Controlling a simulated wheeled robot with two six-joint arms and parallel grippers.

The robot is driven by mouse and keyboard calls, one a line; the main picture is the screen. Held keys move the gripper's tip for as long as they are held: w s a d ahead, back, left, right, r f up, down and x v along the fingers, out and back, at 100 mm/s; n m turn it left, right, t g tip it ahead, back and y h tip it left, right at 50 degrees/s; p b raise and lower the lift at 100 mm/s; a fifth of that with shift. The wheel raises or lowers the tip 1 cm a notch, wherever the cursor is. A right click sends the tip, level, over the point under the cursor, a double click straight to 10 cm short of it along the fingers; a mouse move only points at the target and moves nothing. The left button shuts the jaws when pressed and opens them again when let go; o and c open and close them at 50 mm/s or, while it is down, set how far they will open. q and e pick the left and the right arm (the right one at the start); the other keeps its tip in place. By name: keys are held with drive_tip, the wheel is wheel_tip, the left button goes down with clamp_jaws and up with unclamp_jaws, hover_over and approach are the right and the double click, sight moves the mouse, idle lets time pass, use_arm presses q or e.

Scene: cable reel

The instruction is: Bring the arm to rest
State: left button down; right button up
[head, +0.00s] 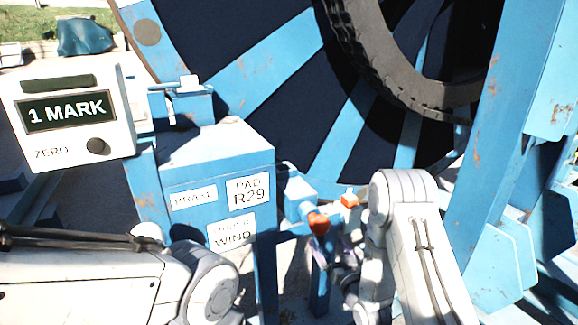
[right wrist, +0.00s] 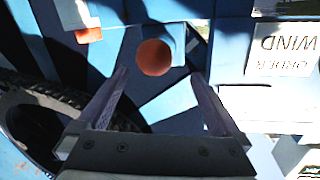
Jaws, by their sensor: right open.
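My right arm (head: 410,240) reaches in from the lower right, bent at its elbow. My right gripper (head: 336,248) is beside the blue control post, close to an orange-red round knob (head: 318,222). In the right wrist view its two fingers (right wrist: 160,74) stand apart with nothing between them. The knob (right wrist: 154,57) shows just past the fingertips, roughly centred between them; I cannot tell the exact gap. My left arm (head: 90,285) lies across the lower left. Its gripper is out of the picture.
A blue cabinet (head: 215,160) with "PAD R29" and "WIND" labels stands left of the gripper. A display box reading "1 MARK" (head: 68,115) is further left. The large blue reel (head: 250,80) with a black tyre (head: 440,95) fills the back. A blue frame (head: 490,150) rises at right.

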drive_tip(key=s+a+r+n+g, duration=0.45)
drive_tip(key=s+a+g, duration=0.35)
drive_tip(key=a, duration=0.4)
drive_tip(key=s+r+n+g+h, duration=0.1)
drive_tip(key=s+r+g, duration=0.1)
drive_tip(key=s, duration=0.7)
drive_tip(key=s+r+g, duration=0.2)
drive_tip(key=s+g, duration=0.2)
drive_tip(key=s, duration=0.6)
drive_tip(key=s+r+n+g+h, duration=0.1)
drive_tip(key=s+r+g, duration=0.1)
drive_tip(key=s, duration=0.8)
drive_tip(key=shift+s+d+n+g+h, duration=0.25)
drive_tip(key=shift+n+g+h, duration=0.1)
drive_tip(key=shift+g, duration=0.15)
